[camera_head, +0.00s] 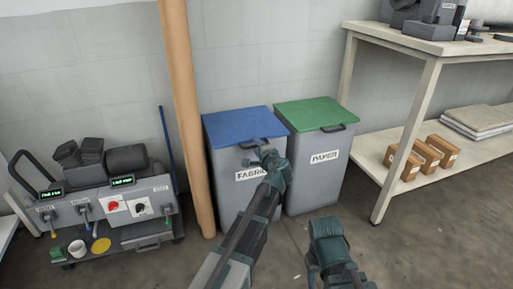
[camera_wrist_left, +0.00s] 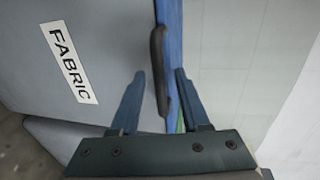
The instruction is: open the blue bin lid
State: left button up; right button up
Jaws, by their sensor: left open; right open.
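The blue lid (camera_head: 236,123) lies closed on the grey bin labelled FABRIC (camera_head: 228,190). Its dark handle (camera_head: 247,145) is at the front edge, partly hidden by my left gripper (camera_head: 265,153). In the left wrist view, the left gripper (camera_wrist_left: 160,75) is open, with one finger on each side of the handle (camera_wrist_left: 157,55). The blue lid edge (camera_wrist_left: 174,20) runs beside the handle. I cannot tell whether the fingers touch it. My right gripper (camera_head: 325,228) is low in front of the bins, away from the lid; its fingers are not clear in this view.
A PAPER bin with a green lid (camera_head: 315,114) stands directly right of the blue one. A tan post (camera_head: 183,115) rises close on the left. A control panel machine (camera_head: 115,205) is farther left. A shelf table (camera_head: 425,60) with boxes is on the right.

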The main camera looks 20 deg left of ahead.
pick_arm(q)
grip_shut()
dwell(1.4)
